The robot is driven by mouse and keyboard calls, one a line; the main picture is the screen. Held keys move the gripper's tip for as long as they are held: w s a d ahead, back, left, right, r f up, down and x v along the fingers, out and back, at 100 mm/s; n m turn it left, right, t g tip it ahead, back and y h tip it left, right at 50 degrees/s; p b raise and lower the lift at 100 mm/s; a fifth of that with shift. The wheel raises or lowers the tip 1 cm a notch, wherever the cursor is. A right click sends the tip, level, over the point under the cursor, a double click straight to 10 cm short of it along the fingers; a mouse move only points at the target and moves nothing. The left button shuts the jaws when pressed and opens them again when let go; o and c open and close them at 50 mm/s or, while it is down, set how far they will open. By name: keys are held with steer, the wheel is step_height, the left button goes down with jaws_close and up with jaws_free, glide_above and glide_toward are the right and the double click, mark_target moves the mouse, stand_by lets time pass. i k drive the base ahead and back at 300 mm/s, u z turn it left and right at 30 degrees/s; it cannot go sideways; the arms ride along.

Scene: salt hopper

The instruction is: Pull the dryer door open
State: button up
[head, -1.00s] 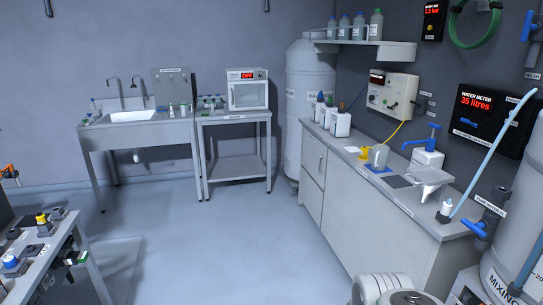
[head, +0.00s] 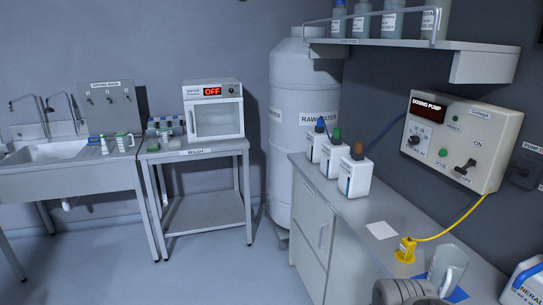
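The dryer (head: 213,108) is a white box on a steel stand against the back wall, left of the big tank. Its front has a red display (head: 212,91) reading OFF above the door. The dryer door (head: 218,120) has a white frame and a grey window, and it looks shut. A handle cannot be made out clearly at this size. My gripper is not in view; only a grey part of my arm shows at the bottom edge.
A sink (head: 50,152) stands left. The raw water tank (head: 305,130) and a counter (head: 345,222) with bottles stand right. The floor (head: 230,275) before the stand is clear.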

mark_target(189, 107)
steer(key=u, duration=0.35)
steer(key=i, duration=2.35)
steer(key=u, duration=1.7)
steer(key=i, duration=1.55)
steer(key=u, duration=0.75)
